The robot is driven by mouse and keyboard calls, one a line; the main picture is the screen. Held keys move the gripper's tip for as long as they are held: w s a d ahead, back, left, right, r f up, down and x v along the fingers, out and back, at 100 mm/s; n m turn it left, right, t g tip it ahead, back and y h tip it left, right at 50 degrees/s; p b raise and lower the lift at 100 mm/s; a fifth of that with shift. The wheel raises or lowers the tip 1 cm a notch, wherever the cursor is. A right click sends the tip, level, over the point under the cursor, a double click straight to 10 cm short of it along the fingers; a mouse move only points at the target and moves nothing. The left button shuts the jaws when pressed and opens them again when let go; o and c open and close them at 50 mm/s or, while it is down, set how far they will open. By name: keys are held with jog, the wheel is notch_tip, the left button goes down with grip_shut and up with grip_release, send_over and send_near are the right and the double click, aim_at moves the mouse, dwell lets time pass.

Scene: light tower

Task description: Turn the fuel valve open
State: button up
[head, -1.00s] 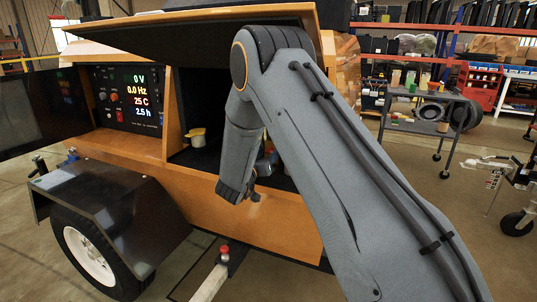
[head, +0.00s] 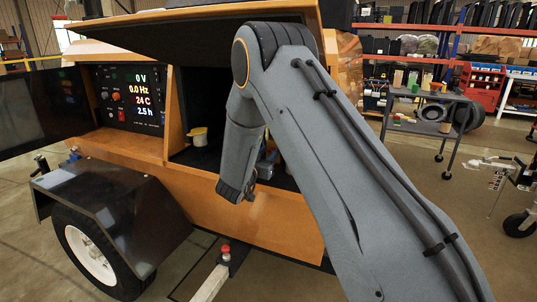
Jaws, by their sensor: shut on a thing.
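My arm reaches from the lower right up and over into the open compartment (head: 285,184) of the orange generator trailer. My wrist hangs down at the compartment's front edge. Only a small dark part of my gripper (head: 252,190) shows beside the wrist; its fingertips are mostly hidden. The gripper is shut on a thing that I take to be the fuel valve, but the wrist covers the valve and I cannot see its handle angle.
The control panel (head: 130,98), left of the compartment, reads 0 V, 0.0 Hz, 24 C and 2.5 h. The raised lid (head: 190,30) hangs over the compartment close to my elbow. A fender and wheel (head: 90,255) are at lower left. A cart (head: 430,115) stands behind at right.

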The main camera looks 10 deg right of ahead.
jog(key=o, duration=1.1)
jog(key=v, duration=0.7)
jog(key=shift+s+a, duration=0.2)
jog(key=shift+s, duration=0.05)
jog(key=shift+d, duration=0.1)
